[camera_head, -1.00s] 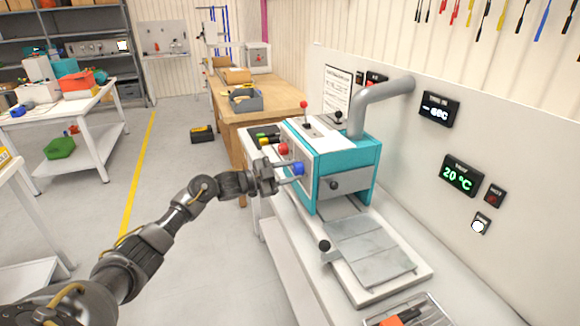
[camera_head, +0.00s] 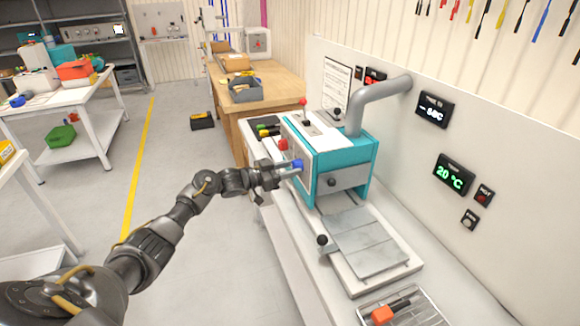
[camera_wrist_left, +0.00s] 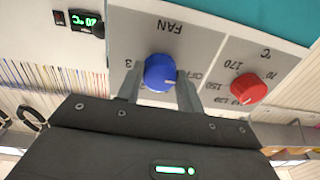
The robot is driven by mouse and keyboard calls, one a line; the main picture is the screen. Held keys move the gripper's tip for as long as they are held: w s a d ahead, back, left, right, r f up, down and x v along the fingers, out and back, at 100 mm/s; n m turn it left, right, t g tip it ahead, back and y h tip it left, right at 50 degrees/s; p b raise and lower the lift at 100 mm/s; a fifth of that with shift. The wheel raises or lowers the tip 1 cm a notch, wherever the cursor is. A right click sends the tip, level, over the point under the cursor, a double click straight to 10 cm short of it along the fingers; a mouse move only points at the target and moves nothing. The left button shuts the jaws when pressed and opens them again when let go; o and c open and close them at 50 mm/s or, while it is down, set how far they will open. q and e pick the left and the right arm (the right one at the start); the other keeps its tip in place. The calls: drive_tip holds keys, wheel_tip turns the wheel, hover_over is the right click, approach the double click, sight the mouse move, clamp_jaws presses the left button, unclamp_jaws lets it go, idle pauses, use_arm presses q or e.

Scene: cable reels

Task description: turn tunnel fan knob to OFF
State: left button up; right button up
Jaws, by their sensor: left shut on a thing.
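The blue fan knob (camera_head: 298,165) is on the front panel of the teal and white machine (camera_head: 365,160). In the left wrist view the blue knob (camera_wrist_left: 160,72) sits under an upside-down "FAN" label, with a "3" to its left and "OFF" to its right, partly covered by a finger. A pale mark shows on the knob's lower right part. My left gripper (camera_head: 288,167) is shut on the knob, and its fingers (camera_wrist_left: 158,88) lie on both sides of it. My right gripper is not in view.
A red temperature knob (camera_wrist_left: 249,88) is close beside the fan knob; it also shows in the head view (camera_head: 283,145). A dark-knobbed lever (camera_head: 322,240) and a grey plate (camera_head: 365,242) are below. Wall displays (camera_head: 453,175) hang at right.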

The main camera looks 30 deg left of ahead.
use_arm(q)
drive_tip(key=shift+f, duration=0.1)
idle(0.4)
drive_tip(key=o, duration=1)
drive_tip(key=shift+b+v, duration=1.5)
drive_tip(key=shift+v, duration=3.95)
